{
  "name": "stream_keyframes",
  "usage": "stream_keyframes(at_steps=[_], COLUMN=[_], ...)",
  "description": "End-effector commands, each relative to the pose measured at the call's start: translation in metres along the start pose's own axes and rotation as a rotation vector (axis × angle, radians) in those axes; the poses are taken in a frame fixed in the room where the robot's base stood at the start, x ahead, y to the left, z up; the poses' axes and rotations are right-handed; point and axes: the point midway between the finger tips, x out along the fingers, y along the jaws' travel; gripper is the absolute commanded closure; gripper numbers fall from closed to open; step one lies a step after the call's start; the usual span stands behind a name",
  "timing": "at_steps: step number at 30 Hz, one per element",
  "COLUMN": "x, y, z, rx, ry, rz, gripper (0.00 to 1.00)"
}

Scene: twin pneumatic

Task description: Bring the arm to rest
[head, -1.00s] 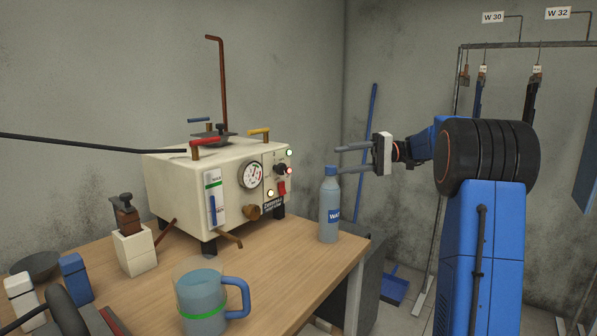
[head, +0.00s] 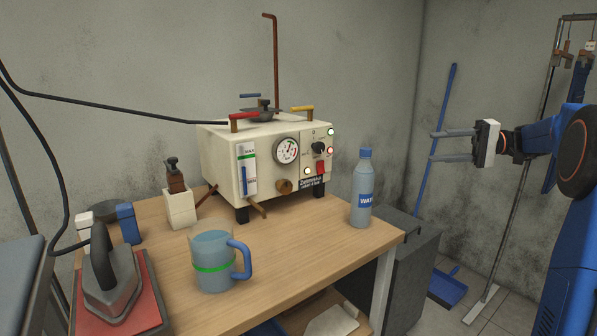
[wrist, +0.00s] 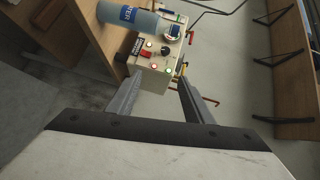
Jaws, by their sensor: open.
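My gripper (head: 452,146) is open and empty at the right in the head view, level and pointing left. It is in the air beyond the table's right edge, above and to the right of the water bottle (head: 362,188). My blue arm (head: 577,240) runs down the right side of the picture. In the wrist view, my two grey fingers (wrist: 158,98) are spread with nothing between them. The bottle also shows there, lying across the top of the tilted picture (wrist: 128,16).
A cream steam unit (head: 240,165) stands on the wooden table (head: 300,262). A measuring jug (head: 213,262) and an iron (head: 105,270) on a red pad are at the front left. A dark cabinet (head: 415,265), a broom handle (head: 437,140) and a blue dustpan (head: 447,287) are right of the table.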

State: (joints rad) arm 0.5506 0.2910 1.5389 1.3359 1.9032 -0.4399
Motion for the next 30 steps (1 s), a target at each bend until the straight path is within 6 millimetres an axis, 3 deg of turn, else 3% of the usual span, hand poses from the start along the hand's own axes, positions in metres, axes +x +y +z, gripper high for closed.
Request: stream_keyframes(at_steps=[11,17,22,30], x=[0.035,0.061,0.089,0.127], y=[0.000,0.004,0.012,0.039], z=[0.030,0.057,0.098,0.183], rx=[0.042,0.072,0.101,0.124], ry=[-0.016,-0.026,-0.035,-0.038], rz=[0.101,0.190,0.313,0.563], gripper=[0.53,0.53,0.53,0.53])
